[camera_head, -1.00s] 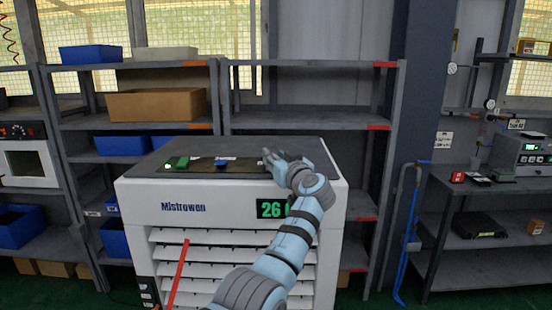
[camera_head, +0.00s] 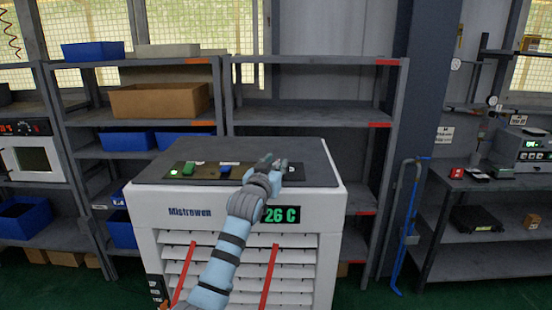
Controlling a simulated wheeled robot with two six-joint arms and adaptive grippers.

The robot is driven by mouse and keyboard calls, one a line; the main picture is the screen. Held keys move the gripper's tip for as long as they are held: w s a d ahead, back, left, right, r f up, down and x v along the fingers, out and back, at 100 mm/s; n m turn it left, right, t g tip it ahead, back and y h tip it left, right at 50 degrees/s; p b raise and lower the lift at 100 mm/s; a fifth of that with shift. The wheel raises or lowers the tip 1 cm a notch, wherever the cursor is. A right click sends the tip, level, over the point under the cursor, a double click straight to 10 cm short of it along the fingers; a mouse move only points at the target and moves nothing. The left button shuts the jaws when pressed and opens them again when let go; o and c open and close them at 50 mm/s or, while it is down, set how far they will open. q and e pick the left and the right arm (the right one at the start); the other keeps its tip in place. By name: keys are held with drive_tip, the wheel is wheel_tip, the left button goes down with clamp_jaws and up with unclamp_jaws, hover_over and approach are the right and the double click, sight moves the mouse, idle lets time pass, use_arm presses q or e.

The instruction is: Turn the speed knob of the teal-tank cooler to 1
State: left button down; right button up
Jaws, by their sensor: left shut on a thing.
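The cooler (camera_head: 155,215) is a white cabinet with a dark top, louvres, the name "Mistrowen" and a green "26 C" display (camera_head: 282,214). No teal tank shows. Its dark control panel (camera_head: 208,172) has a lit green lamp (camera_head: 173,172), a green switch (camera_head: 189,168) and a blue switch (camera_head: 225,170). My left gripper (camera_head: 272,163) is at the panel's right end, shut on what seems to be the speed knob. The fingers hide the knob, so its setting cannot be read. My right gripper is not in view.
Grey shelves (camera_head: 310,125) stand behind, with blue bins (camera_head: 93,51) and a brown box (camera_head: 160,100). Two red strips (camera_head: 269,275) hang over the louvres. A blue hooked bar (camera_head: 404,230) stands right of the cooler. A bench (camera_head: 480,185) with devices is at the far right.

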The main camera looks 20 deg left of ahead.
use_arm(q)
drive_tip(key=shift+a+m+h, duration=0.1)
drive_tip(key=shift+m+h, duration=0.5)
drive_tip(key=shift+h, duration=0.6)
drive_tip(key=c, duration=1.2)
unclamp_jaws()
drive_tip(key=s, duration=1.2)
drive_tip(key=shift+f, duration=0.1)
drive_tip(key=shift+w+d, duration=0.1)
drive_tip(key=shift+d, duration=0.1)
